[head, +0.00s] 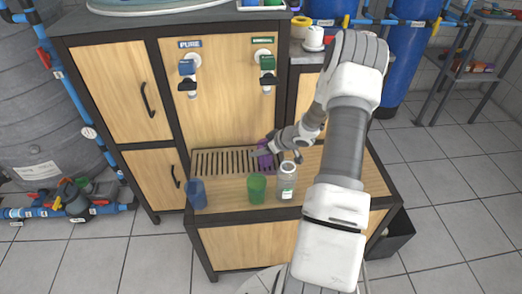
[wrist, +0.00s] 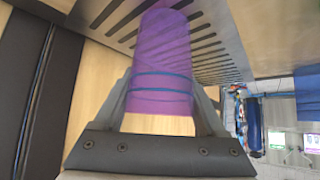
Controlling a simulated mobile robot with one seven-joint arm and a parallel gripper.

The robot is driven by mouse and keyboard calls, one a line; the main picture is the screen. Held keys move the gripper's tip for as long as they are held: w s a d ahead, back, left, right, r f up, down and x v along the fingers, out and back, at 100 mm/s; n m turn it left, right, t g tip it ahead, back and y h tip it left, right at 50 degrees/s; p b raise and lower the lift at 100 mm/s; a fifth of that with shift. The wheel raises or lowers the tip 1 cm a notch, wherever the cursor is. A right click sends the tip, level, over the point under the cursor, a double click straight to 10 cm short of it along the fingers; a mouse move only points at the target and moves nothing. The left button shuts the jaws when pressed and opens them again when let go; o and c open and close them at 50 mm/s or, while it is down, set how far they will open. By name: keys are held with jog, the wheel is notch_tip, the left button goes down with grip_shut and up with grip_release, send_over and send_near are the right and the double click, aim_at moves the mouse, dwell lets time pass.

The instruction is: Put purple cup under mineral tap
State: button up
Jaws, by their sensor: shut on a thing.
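The purple cup (head: 264,158) is at the right part of the slatted drip tray (head: 222,169), roughly below the mineral tap (head: 267,78), which is the right tap under a green label. My gripper (head: 266,152) is shut on the cup from the right. In the wrist view the purple cup (wrist: 162,62) sits between the two fingers of my gripper (wrist: 162,100), with the slats close beyond it. I cannot tell whether the cup touches the tray.
The pure tap (head: 188,77) is on the left of the panel. A blue cup (head: 196,194), a green cup (head: 257,188) and a clear jar (head: 287,181) stand on the wooden ledge in front of the tray, the jar close to my forearm.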

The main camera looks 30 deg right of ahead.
jog(key=o, duration=1.2)
jog(key=shift+f, duration=0.1)
jog(key=shift+o, duration=0.2)
jog(key=p+v, duration=0.4)
jog(key=v, duration=0.8)
jog(key=shift+r, duration=0.25)
